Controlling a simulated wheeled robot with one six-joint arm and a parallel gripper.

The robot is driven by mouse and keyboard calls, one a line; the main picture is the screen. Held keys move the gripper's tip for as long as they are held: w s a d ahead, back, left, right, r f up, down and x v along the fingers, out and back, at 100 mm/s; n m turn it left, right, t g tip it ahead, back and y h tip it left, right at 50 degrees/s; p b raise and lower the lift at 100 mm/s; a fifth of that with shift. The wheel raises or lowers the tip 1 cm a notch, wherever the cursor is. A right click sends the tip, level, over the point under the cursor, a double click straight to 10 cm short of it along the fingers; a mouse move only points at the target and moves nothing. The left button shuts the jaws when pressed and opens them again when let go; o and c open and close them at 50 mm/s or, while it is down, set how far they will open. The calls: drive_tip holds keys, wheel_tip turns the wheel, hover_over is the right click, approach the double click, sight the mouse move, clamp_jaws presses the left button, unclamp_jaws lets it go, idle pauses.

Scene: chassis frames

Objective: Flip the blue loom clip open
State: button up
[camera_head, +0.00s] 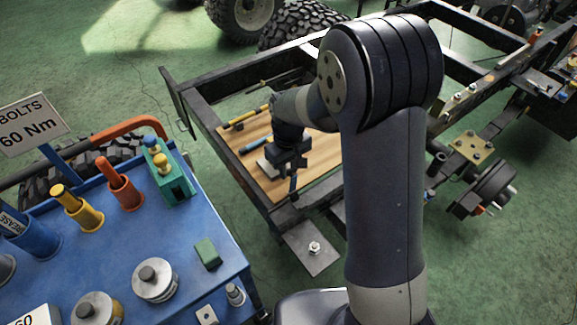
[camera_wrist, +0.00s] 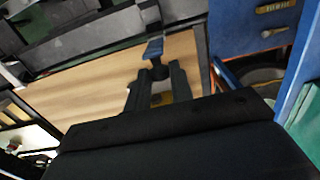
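A small blue piece (camera_wrist: 154,47), which looks like the loom clip, shows in the wrist view just beyond my fingertips, with a dark rounded part below it. My gripper (camera_wrist: 159,76) points toward it, its two fingers apart with a gap between them. The dark part shows at the finger gap; I cannot tell whether the fingers touch it. In the head view my gripper (camera_head: 292,188) hangs over the near part of the wooden board, and the arm hides part of the board. I cannot make out the clip for certain there.
The wooden board (camera_head: 268,182) lies inside the black chassis frame (camera_head: 205,88). A yellow-handled tool (camera_head: 247,117) and a blue rod-like item (camera_head: 256,144) lie on it. A blue trolley (camera_head: 215,262) with pots and a green block (camera_head: 207,253) stands at the left.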

clamp_jaws()
drive_tip(key=shift+w+a+f+g+h+p, duration=0.3)
drive_tip(key=shift+w+a+g+h+p, duration=0.25)
drive_tip(key=shift+g+p, duration=0.5)
drive_tip(key=shift+w+a+f+g+h+p, duration=0.3)
drive_tip(key=shift+w+g+h+p, duration=0.45)
drive_tip(key=shift+p, duration=0.5)
drive_tip(key=o, duration=0.5)
unclamp_jaws()
